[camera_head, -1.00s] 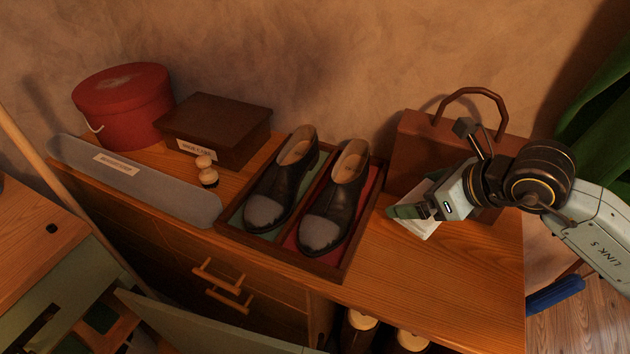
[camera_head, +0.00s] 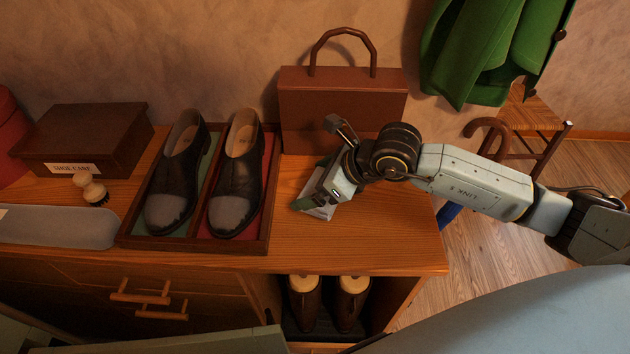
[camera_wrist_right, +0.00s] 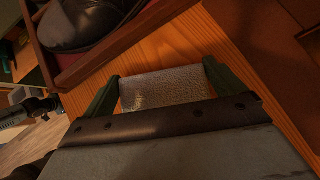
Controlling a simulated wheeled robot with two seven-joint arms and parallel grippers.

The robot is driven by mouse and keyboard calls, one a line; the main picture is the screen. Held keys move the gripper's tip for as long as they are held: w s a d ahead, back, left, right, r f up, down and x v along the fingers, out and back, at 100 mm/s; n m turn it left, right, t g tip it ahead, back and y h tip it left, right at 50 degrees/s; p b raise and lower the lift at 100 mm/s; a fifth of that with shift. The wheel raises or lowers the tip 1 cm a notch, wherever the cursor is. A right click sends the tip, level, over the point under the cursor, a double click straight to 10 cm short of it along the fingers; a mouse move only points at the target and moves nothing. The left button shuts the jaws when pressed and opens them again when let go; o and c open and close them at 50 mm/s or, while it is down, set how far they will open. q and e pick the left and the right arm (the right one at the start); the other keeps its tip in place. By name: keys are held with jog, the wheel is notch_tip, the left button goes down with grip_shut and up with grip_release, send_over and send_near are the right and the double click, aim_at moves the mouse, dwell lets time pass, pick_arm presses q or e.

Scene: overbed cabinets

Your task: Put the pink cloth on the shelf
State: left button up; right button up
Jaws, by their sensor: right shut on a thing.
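My right gripper (camera_head: 312,203) is low over the right part of the wooden cabinet top, in front of the brown handbag. It is shut on a pale, textured cloth (camera_head: 322,212), mostly hidden under the hand. In the right wrist view the cloth (camera_wrist_right: 165,88) spans between the green fingers of the gripper (camera_wrist_right: 161,86). It looks pale grey here; no clear pink shows. I cannot tell whether it touches the wood. No shelf is clearly identifiable; an open compartment (camera_head: 386,290) lies under the cabinet top. My left gripper is out of view.
A tray (camera_head: 262,222) with dark shoes (camera_head: 238,180) stands left of my gripper. The handbag (camera_head: 345,105) is behind it. A shoe-care box (camera_head: 92,137) and a brush (camera_head: 92,190) are further left. Boots (camera_head: 305,300) fill part of the compartment. Bare wood lies around the gripper.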

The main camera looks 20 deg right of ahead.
jog(key=shift+f, duration=0.1)
jog(key=o, duration=0.7)
